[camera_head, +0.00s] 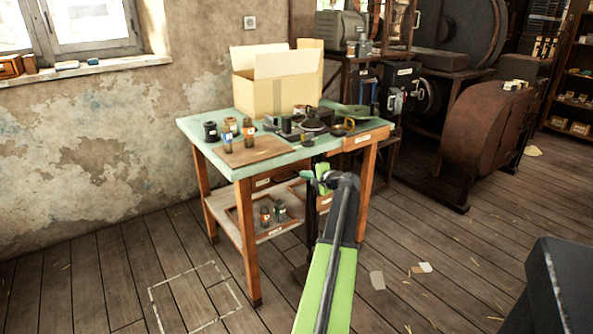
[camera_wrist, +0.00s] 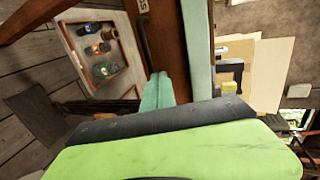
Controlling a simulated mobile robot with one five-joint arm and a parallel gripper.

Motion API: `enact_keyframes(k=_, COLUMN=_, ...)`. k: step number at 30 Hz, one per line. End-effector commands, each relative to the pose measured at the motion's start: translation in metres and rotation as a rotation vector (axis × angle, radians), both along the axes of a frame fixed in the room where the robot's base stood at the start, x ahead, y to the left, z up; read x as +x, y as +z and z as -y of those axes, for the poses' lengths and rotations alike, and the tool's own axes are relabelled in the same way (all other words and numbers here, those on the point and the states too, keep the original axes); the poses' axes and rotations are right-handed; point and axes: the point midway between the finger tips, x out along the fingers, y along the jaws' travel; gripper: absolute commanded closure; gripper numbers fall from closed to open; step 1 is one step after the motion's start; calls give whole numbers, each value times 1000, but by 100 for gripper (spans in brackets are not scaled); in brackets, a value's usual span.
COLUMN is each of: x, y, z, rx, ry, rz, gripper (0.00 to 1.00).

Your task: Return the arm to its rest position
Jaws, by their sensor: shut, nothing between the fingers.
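My arm reaches up from the bottom of the head view, lime green with a black forearm. My gripper (camera_head: 321,179) is at its far end, in front of the table's near right side, and looks small there. It is shut and holds nothing. A lime green and black part of my own arm fills the bottom of the wrist view. Whether the gripper touches the worktable (camera_head: 243,171) cannot be told. The table has a green top and wooden legs.
An open cardboard box (camera_head: 278,92) stands on the table among jars and dark parts. The lower shelf (camera_head: 222,213) holds bottles in a tray (camera_wrist: 68,37). A rusty round machine (camera_head: 488,130) stands at the right. The floor (camera_head: 432,230) to the right of my arm is mostly clear.

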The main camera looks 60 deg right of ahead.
Motion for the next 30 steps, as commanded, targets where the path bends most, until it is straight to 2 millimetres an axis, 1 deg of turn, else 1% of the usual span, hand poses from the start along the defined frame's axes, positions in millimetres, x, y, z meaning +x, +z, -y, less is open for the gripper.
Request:
enact_keyframes(k=1, x=-12, y=8, z=-9, rx=-1, ry=-2, rz=0, gripper=100)
enact_keyframes(k=3, x=-25, y=11, z=-15, rx=0, ry=-1, rz=-1, gripper=100)
enact_keyframes(k=7, x=-39, y=15, z=-23, rx=0, ry=1, rz=-2, gripper=100)
enact_keyframes(k=12, x=-44, y=15, z=-26, rx=0, ry=4, rz=-2, gripper=100)
enact_keyframes(k=20, x=-41, y=15, z=-28, rx=0, ry=8, rz=-3, gripper=100)
enact_keyframes(k=23, x=-20, y=10, z=-44, rx=-4, ry=50, rz=-28, gripper=100)
enact_keyframes(k=25, x=12, y=2, z=-72, rx=-13, ry=116, rz=-69, gripper=100)
enact_keyframes(k=26, x=29, y=-3, z=-88, rx=-17, ry=155, rz=-92, gripper=100)
enact_keyframes(k=27, x=52, y=-9, z=-112, rx=-25, ry=211, rz=-128, gripper=100)
enact_keyframes(k=29, x=88, y=-21, z=-153, rx=-40, ry=303, rz=-186, gripper=100)
enact_keyframes(k=30, x=109, y=-28, z=-181, rx=-52, ry=365, rz=-225, gripper=100)
